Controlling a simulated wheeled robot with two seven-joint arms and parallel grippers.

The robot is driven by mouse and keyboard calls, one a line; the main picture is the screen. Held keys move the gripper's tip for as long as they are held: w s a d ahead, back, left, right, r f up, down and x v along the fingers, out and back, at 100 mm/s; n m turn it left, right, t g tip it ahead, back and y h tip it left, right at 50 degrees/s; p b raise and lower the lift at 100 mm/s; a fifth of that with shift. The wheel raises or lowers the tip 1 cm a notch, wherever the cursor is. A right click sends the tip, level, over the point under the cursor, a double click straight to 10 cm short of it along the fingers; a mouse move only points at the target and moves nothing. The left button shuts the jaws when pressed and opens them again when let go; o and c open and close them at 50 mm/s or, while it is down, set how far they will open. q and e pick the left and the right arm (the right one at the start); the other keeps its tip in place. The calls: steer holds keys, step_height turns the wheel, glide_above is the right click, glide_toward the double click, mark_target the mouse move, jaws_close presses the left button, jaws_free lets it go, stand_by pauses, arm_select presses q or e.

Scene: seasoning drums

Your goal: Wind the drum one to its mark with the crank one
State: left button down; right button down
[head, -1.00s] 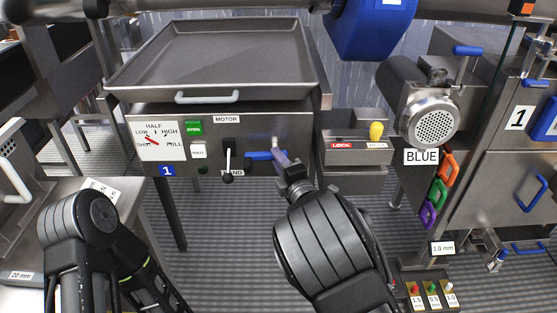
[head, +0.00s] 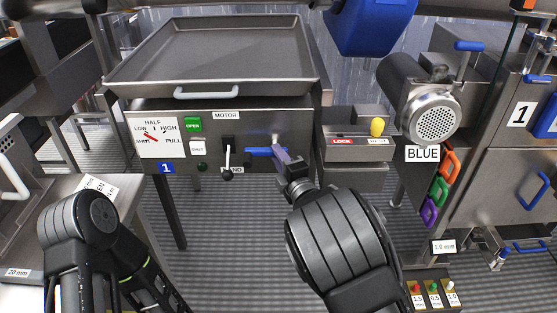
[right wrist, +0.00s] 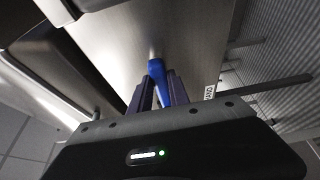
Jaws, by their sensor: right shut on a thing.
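The front panel marked 1 (head: 220,158) has a blue crank handle (head: 260,151) on its right part, below a small metal fitting. The handle also shows in the right wrist view (right wrist: 157,72). My right gripper (head: 283,157) is shut on this blue handle; in the right wrist view its two dark fingers (right wrist: 160,92) lie on either side of it. The panel's dial (head: 155,137) has a red pointer on the left, near LOW and SHUT. I cannot tell which part is the drum or where its mark is. My left gripper is out of view; only my left arm shows.
A wide metal tray (head: 215,55) sits above the panel. A black lever (head: 228,160) stands left of the crank, between MOTOR and a partly hidden label. A LOCK box (head: 358,148) with a yellow knob is at the right. A motor (head: 425,110) labelled BLUE stands farther right.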

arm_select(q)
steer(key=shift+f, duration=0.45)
arm_select(e)
steer(key=c, duration=1.2)
jaws_free()
steer(key=shift+c, duration=0.2)
steer(key=shift+s, duration=0.1)
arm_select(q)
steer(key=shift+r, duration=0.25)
arm_select(e)
steer(key=v, duration=0.7)
steer(key=shift+s, duration=0.35)
steer(key=shift+d+f, duration=0.15)
